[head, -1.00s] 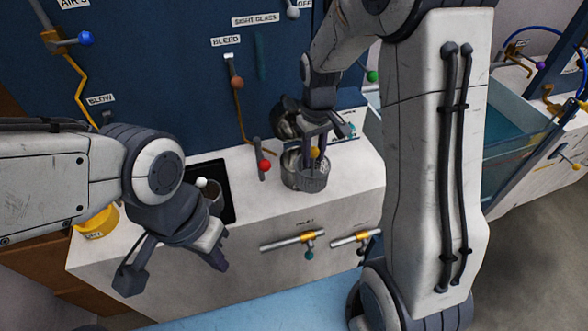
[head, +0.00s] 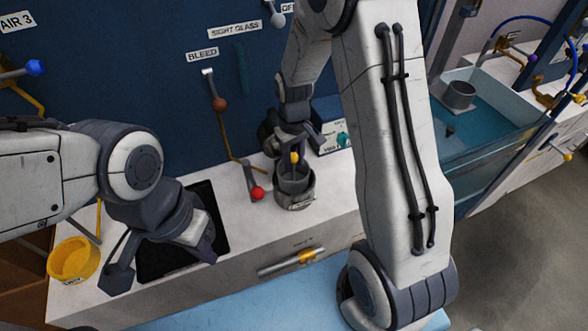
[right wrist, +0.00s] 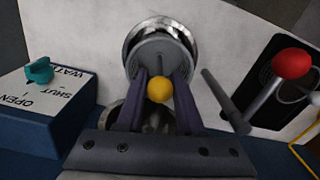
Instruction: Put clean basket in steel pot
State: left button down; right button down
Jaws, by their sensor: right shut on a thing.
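In the right wrist view the basket (right wrist: 160,60) overlaps the pot's shiny rim (right wrist: 150,28). How deep it sits, I cannot tell. My left gripper (head: 163,265) is open and empty over the black tray (head: 213,228) at the left.
A red-knobbed lever (head: 257,193) stands close left of the pot. A control box with a teal knob (head: 342,139) is behind it at right. A yellow container (head: 74,259) is at far left. A water tank (head: 480,126) at right holds a grey vessel (head: 459,95).

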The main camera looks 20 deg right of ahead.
aim_at(294, 169)
notch_tip(294, 169, down, 4)
jog(key=shift+r+p, duration=0.2)
jog(key=shift+p, duration=0.15)
jog(key=shift+f, duration=0.25)
jog(key=shift+s+f, duration=0.1)
jog(key=shift+f, duration=0.05)
jog(key=c, duration=0.5)
grip_release()
jog(key=shift+c, duration=0.2)
